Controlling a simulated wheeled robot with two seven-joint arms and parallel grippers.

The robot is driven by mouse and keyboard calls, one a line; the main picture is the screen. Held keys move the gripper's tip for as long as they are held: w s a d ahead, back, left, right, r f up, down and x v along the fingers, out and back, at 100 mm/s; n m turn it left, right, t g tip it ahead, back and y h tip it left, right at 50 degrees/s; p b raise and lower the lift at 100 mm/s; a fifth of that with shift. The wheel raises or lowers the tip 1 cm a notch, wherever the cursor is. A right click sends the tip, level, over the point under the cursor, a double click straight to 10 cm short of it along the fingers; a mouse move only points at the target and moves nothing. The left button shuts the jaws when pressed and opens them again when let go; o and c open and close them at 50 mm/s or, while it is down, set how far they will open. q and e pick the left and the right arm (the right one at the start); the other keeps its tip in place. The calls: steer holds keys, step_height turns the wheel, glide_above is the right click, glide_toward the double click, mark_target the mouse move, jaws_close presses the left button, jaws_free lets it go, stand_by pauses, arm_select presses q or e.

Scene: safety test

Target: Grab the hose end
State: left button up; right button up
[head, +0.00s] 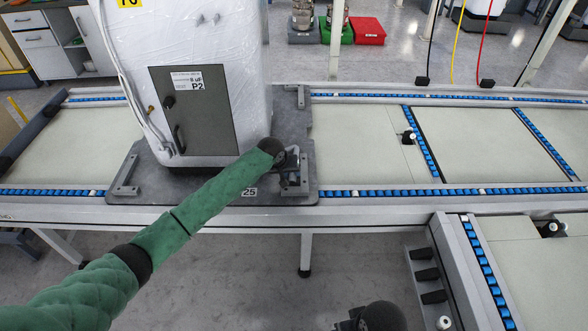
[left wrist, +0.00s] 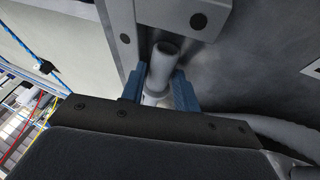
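The hose end (left wrist: 161,62) is a grey, round tube tip. In the left wrist view it stands between the two blue fingers of my left gripper (left wrist: 158,90), which appear to touch it on both sides. A pale hose (left wrist: 285,131) curves off to the right behind the gripper body. In the head view my left gripper (head: 290,172) is at the front right corner of the dark plate (head: 220,187), beside a metal bracket; the hose end is too small to make out there. A dark part of my right arm (head: 375,318) shows at the bottom edge; its fingers are not clear.
A white wrapped cabinet (head: 215,45) with a grey door panel (head: 195,110) stands on the plate, left of my gripper. A conveyor with blue rollers (head: 400,192) runs across. The conveyor surface (head: 355,145) to the right is mostly clear. Red and green bins (head: 367,31) stand behind.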

arm_select(q)
steer(key=shift+w+d+f, duration=0.1)
steer(key=shift+w+f, duration=0.05)
steer(key=shift+f, duration=0.25)
arm_select(e)
steer(key=shift+r, duration=0.35)
steer(key=shift+f, duration=0.1)
arm_select(q)
steer(key=shift+f, duration=0.1)
steer(key=c, duration=0.6)
steer(key=shift+d, duration=0.1)
arm_select(e)
steer(key=shift+f, duration=0.15)
steer(key=shift+d, duration=0.15)
